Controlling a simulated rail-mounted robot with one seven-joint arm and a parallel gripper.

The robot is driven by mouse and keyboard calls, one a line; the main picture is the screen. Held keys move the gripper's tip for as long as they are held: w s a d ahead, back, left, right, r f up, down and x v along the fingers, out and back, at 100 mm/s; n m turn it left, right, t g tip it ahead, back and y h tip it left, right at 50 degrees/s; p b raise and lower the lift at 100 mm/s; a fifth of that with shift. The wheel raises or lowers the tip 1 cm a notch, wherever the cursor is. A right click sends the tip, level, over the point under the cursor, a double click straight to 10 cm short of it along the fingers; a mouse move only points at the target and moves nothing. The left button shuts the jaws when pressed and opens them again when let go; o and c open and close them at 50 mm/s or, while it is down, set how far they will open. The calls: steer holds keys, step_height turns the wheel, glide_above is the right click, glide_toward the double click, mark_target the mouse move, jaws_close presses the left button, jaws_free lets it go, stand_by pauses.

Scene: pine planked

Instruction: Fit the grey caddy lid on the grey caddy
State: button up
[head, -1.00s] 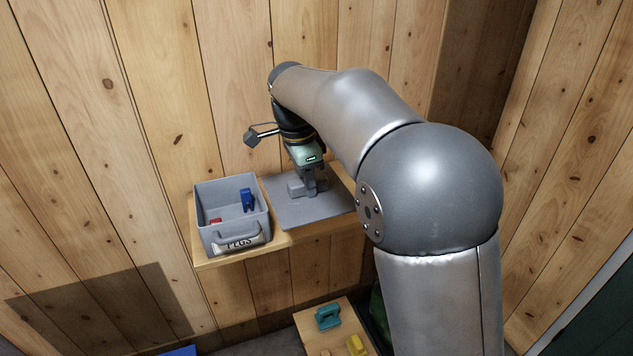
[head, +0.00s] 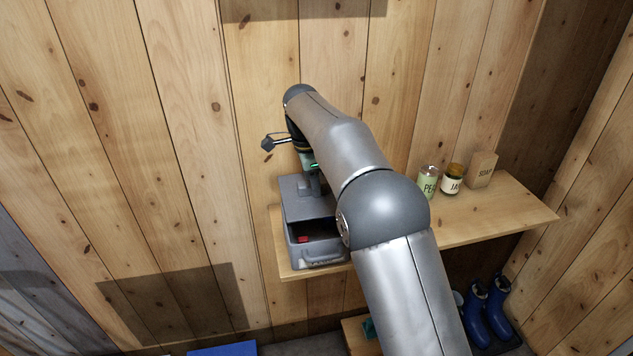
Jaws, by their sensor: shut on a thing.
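The grey caddy (head: 289,246) stands at the left end of the wooden shelf. The lid looks raised, and the caddy's front part is open to view. How far the lid is above the rim I cannot tell. My arm hides the caddy's right side, and the fingertips are hardly visible.
The wooden shelf (head: 478,222) runs right along the planked wall. A green can (head: 428,182), a jar (head: 452,180) and a soap box (head: 482,169) stand at its back. The shelf front right of my arm is clear. Blue boots (head: 485,309) stand below at the right.

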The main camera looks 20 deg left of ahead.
mark_target(314, 200)
steer(key=shift+f, duration=0.1)
steer(key=shift+f+b, duration=1.7)
steer(key=shift+f, duration=1.05)
steer(key=shift+p, duration=0.6)
steer(key=shift+f+b, duration=0.6)
steer(key=shift+f, duration=0.4)
steer(key=o, duration=1.1)
steer(key=r, duration=0.5)
steer(key=a+r+p, duration=0.1)
steer(key=r, duration=0.5)
steer(key=s+a+r+p, duration=0.1)
steer(key=r, duration=0.5)
steer(key=shift+r, duration=0.15)
